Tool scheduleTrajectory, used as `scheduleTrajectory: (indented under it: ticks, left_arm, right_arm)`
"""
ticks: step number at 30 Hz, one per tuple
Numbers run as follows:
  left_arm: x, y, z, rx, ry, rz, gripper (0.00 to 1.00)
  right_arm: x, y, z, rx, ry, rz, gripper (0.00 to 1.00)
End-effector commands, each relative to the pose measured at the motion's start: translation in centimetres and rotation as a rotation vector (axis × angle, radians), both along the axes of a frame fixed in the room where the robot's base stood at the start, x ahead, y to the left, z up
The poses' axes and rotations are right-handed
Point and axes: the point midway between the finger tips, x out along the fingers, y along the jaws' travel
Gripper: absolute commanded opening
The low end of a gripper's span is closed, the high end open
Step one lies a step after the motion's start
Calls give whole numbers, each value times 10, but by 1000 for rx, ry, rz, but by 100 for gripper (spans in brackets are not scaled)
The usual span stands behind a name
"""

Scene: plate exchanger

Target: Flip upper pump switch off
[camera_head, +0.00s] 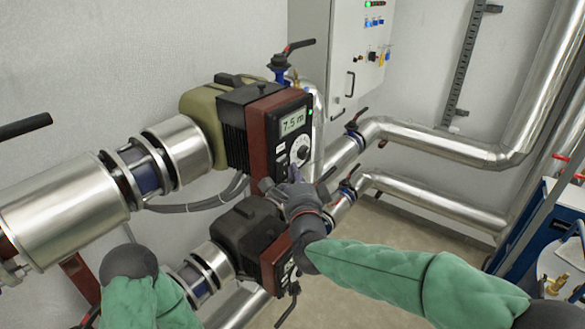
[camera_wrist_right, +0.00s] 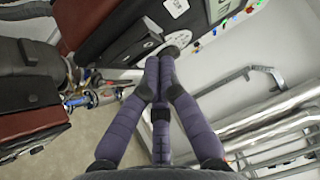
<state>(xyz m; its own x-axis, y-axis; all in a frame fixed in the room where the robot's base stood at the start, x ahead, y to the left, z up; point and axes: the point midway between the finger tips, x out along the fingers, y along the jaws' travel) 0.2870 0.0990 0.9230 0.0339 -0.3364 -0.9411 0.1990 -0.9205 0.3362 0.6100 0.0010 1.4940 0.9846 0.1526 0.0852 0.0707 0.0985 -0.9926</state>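The upper pump (camera_head: 262,125) has a dark red and black control box with a lit display (camera_head: 293,123) reading about 7.5 m. A round white dial (camera_head: 301,152) sits below the display; it also shows in the wrist view (camera_wrist_right: 176,7). My right gripper (camera_head: 294,176) is at the lower part of this panel. In the wrist view its purple fingers (camera_wrist_right: 160,66) are drawn together, with nothing visible between them. The fingertips are close to the panel's lower edge; I cannot tell whether they touch. My left gripper is out of view.
A lower pump (camera_head: 247,232) sits just under my right gripper. Silver pipes (camera_head: 420,138) run right from the pumps, with black-handled valves (camera_head: 294,47). A grey cabinet (camera_head: 345,50) with lit buttons stands behind. Blue equipment (camera_head: 565,210) is at the right.

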Motion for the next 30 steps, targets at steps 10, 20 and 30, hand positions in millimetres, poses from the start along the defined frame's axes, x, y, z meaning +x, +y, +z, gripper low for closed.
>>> scheduleTrajectory:
  ticks: [10, 20, 30]
  left_arm:
    - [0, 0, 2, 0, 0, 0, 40]
    - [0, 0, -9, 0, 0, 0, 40]
    - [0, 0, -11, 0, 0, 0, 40]
  right_arm:
    - [4, 6, 1, 0, -1, 0, 0]
    - [6, 10, 0, -1, -2, 0, 0]
    - [9, 11, 4, -11, 7, -1, 0]
